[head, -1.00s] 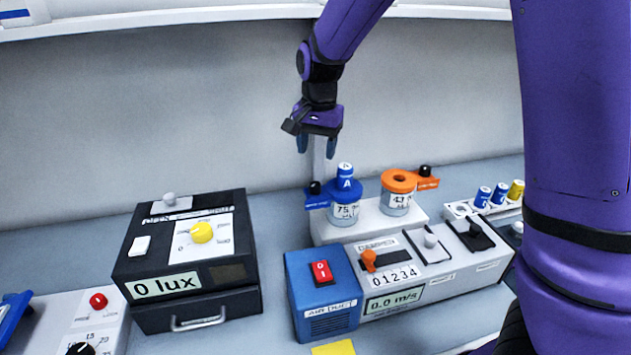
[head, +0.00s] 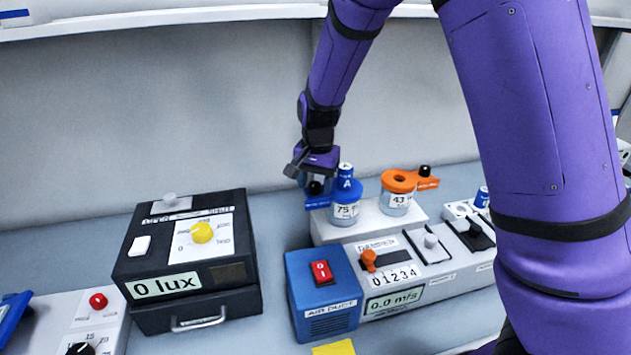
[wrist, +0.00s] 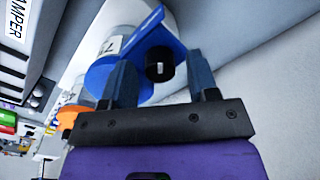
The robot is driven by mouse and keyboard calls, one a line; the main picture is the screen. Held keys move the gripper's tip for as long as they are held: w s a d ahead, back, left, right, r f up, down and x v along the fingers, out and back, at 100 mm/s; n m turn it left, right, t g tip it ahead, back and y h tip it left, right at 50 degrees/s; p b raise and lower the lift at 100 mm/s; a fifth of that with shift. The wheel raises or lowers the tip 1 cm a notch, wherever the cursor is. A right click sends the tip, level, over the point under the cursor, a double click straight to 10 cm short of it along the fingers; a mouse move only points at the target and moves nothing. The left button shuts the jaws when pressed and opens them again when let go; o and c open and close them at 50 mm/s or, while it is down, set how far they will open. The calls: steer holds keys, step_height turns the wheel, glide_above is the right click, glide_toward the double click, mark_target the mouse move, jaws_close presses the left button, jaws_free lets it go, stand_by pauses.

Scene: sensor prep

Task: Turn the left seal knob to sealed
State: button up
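The left jar (head: 345,211) reads 75 and has a blue lid with a blue lever (head: 317,203) pointing left. A black knob (head: 315,188) stands on the lever's end, and a blue sensor marked A (head: 346,178) stands on the lid. My gripper (head: 314,182) is low over the lever end. In the wrist view, the black knob (wrist: 159,66) lies between the two spread fingers of my gripper (wrist: 161,72), with a gap on each side. The right jar (head: 396,203) has an orange lid (head: 400,181) with its lever pointing right.
The jars stand on a white plinth (head: 375,228) behind a blue air duct box (head: 324,295) and a damper panel (head: 390,272). A black lux box (head: 187,255) stands to the left. Bare bench lies between it and the plinth.

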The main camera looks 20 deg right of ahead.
steer(key=c, duration=0.8)
steer(key=shift+n, duration=0.3)
steer(key=n, duration=0.3)
steer(key=shift+n, duration=0.4)
steer(key=n, duration=1.3)
steer(key=shift+g, duration=0.3)
steer(key=shift+n, duration=0.4)
